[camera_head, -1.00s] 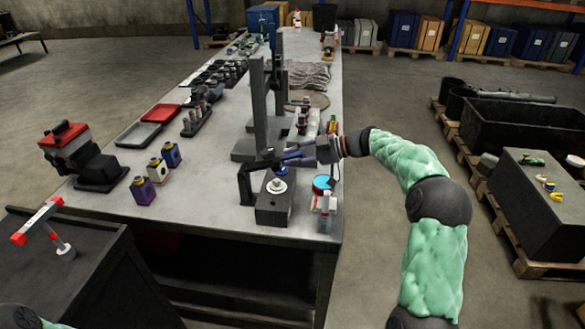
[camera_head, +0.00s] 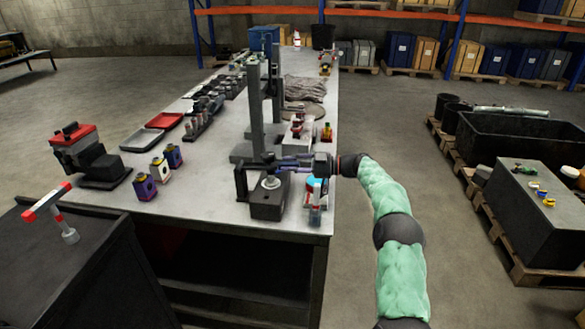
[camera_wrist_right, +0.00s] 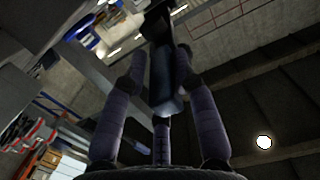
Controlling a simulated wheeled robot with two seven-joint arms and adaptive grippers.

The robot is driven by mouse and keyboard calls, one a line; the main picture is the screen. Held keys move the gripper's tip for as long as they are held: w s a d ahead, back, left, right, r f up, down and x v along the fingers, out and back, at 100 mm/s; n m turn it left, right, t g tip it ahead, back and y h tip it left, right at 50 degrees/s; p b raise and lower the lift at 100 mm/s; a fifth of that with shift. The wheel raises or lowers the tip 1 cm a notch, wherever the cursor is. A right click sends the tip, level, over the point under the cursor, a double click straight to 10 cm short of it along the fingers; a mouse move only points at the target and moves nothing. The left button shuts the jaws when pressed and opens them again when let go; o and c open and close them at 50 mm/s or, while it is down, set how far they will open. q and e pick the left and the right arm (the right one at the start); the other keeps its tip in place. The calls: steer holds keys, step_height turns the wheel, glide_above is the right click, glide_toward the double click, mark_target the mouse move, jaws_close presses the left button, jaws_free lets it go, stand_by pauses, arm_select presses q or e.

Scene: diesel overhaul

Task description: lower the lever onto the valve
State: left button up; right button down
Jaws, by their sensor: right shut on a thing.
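The lever (camera_wrist_right: 167,80) is a dark bar; in the right wrist view its end lies between the purple-grey fingers of my right gripper (camera_wrist_right: 160,105). In the head view my right gripper (camera_head: 285,162) is shut on the lever, reaching in from the right above a black block (camera_head: 267,207). The lever runs left to a dark upright post (camera_head: 241,182) beside the block. The pale valve part (camera_head: 271,182) sits on top of the block, just below the lever and fingers. I cannot tell whether the lever touches it. My left gripper is out of view.
A tall grey stand (camera_head: 256,118) rises just behind the block. A jar with a blue lid (camera_head: 314,184) stands to the right, under my wrist. Small bottles (camera_head: 157,168) and a red-topped machine (camera_head: 83,150) are at left. The bench middle is fairly clear.

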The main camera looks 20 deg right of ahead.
steer(key=shift+s+a+f, duration=0.1)
steer(key=shift+a+f, duration=0.05)
steer(key=shift+a, duration=0.15)
steer(key=c, duration=1.1)
jaws_free()
steer(key=shift+a+r, duration=0.15)
steer(key=shift+r, duration=0.1)
steer(key=shift+d, duration=0.3)
steer(key=shift+s+d, duration=0.2)
steer(key=shift+d, duration=0.1)
steer(key=v, duration=1.1)
steer(key=shift+d+f, duration=0.1)
